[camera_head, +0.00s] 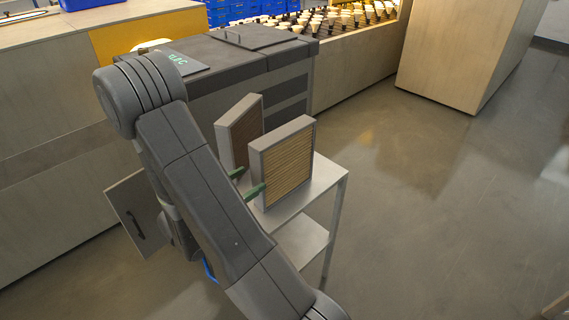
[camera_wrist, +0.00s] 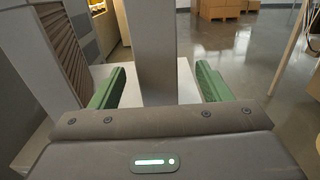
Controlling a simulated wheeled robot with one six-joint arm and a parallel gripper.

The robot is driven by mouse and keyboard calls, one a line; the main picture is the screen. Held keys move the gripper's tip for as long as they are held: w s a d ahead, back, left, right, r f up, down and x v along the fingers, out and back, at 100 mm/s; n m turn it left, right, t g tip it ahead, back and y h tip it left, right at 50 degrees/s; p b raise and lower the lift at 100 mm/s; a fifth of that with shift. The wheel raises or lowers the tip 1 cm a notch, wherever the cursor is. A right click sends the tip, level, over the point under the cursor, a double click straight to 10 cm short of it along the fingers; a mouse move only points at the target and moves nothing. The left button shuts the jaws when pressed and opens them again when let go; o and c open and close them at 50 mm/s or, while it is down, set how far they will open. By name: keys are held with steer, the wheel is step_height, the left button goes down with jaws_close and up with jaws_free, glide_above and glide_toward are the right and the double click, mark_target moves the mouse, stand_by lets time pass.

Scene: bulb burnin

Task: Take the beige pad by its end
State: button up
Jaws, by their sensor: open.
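The beige pad (camera_head: 288,172) is a pleated panel in a grey frame. It stands upright on a small grey stand. In the wrist view the grey end of its frame (camera_wrist: 152,50) rises between my fingers. My gripper (camera_head: 248,181) is open, with one green finger on each side of that end. In the wrist view my gripper (camera_wrist: 158,88) shows a gap between each finger and the frame. A second framed pad with darker brown pleats (camera_head: 244,132) stands behind the beige one. It also shows at the left of the wrist view (camera_wrist: 66,42), close to my left finger.
The stand (camera_head: 322,178) has a lower shelf. A dark grey cabinet (camera_head: 290,82) with an open door (camera_head: 137,212) stands behind and to the left. A wooden block (camera_head: 455,50) is at the back right. The floor (camera_head: 430,220) to the right is clear.

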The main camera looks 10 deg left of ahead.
mark_target(284, 164)
steer(key=shift+f+p+x, duration=0.1)
steer(key=shift+p+x, duration=0.3)
steer(key=shift+x, duration=1.7)
steer(key=shift+f+p+x, duration=0.15)
steer(key=shift+p+x, duration=0.2)
steer(key=shift+x, duration=1.7)
steer(key=shift+w+a, duration=0.1)
steer(key=shift+a, duration=0.1)
steer(key=c, duration=1.3)
steer(key=shift+o, duration=0.2)
steer(key=shift+r, duration=0.1)
